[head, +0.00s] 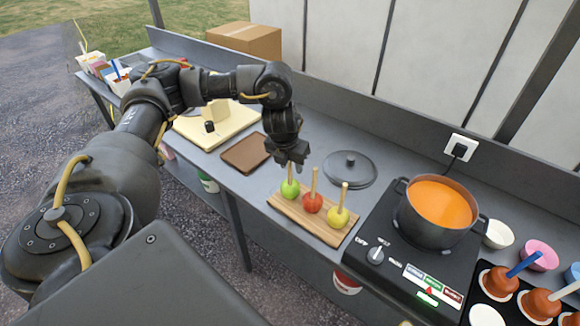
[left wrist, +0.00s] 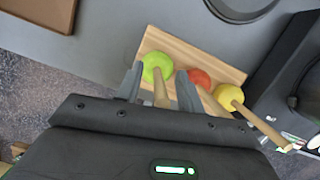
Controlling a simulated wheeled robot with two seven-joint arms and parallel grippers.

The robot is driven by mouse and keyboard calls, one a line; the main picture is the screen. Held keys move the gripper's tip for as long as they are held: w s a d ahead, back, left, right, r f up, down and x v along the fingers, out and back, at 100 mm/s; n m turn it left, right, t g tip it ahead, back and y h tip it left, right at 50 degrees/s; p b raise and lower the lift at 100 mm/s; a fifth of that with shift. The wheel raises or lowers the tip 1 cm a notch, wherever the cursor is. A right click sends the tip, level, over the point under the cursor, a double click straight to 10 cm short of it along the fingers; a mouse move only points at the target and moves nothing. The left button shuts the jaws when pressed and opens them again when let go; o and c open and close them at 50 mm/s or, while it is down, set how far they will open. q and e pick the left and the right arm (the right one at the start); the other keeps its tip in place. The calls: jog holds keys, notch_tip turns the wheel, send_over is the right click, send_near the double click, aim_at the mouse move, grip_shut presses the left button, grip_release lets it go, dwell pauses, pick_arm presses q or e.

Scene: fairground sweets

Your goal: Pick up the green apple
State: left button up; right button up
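The green apple (head: 290,190) stands on a wooden board (head: 283,208) with its stick pointing up. It is the leftmost of a row with a red apple (head: 312,203) and a yellow apple (head: 339,217), both on sticks. My left gripper (head: 292,162) is right above the green apple, pointing down. In the left wrist view the two fingers of my left gripper (left wrist: 160,88) are apart, with the stick of the green apple (left wrist: 157,66) between them. I cannot tell whether a finger touches the stick. My right gripper is not in view.
A pot of orange syrup (head: 440,204) sits on a black hob (head: 390,262) to the right. A dark lid (head: 349,169) lies behind the board. A brown mat (head: 246,152) lies to the left. Coated apples (head: 500,281) stand at the far right.

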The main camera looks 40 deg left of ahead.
pick_arm(q)
jog(key=shift+f, duration=0.1)
grip_shut()
dwell(0.4)
